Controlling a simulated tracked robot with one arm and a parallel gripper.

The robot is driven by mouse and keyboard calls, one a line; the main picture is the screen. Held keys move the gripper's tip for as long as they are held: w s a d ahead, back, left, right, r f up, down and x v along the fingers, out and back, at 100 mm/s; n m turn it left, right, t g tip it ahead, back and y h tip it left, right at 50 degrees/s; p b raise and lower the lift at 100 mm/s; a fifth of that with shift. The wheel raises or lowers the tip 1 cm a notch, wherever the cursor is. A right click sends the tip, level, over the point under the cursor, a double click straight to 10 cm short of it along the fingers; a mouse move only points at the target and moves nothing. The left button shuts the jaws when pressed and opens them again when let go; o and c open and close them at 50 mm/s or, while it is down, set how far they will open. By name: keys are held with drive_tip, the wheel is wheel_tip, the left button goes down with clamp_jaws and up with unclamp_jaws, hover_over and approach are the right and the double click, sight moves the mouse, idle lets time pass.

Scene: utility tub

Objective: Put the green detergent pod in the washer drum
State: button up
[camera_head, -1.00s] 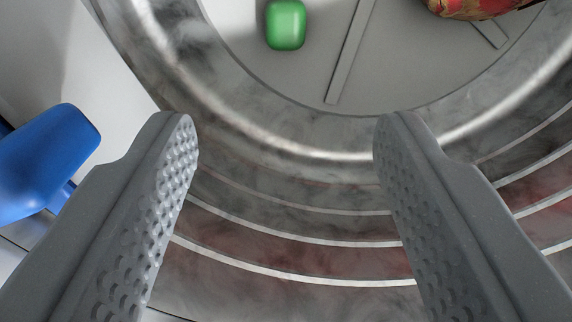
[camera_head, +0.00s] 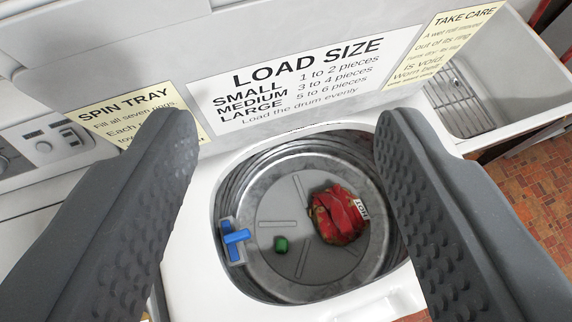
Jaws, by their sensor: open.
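The green detergent pod (camera_head: 281,244) lies on the grey floor of the washer drum (camera_head: 290,289), left of a red folded cloth. My gripper (camera_head: 281,115) is open and empty. Its two grey fingers frame the view from left and right, well above and back from the drum opening. Nothing is between the fingers but the view of the washer behind them.
A red cloth bundle (camera_head: 338,215) with a white "HOT" tag lies in the drum. A blue latch (camera_head: 235,238) sits at the drum's left rim. A load-size sign (camera_head: 305,80) stands behind the opening. A white sink (camera_head: 480,85) is at the upper right.

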drive_tip(key=s+r+t, duration=0.3)
drive_tip(key=s+r, duration=0.5)
drive_tip(key=r, duration=0.3)
drive_tip(key=shift+a+r, duration=0.2)
drive_tip(key=shift+a, duration=0.05)
drive_tip(key=shift+w, duration=0.15)
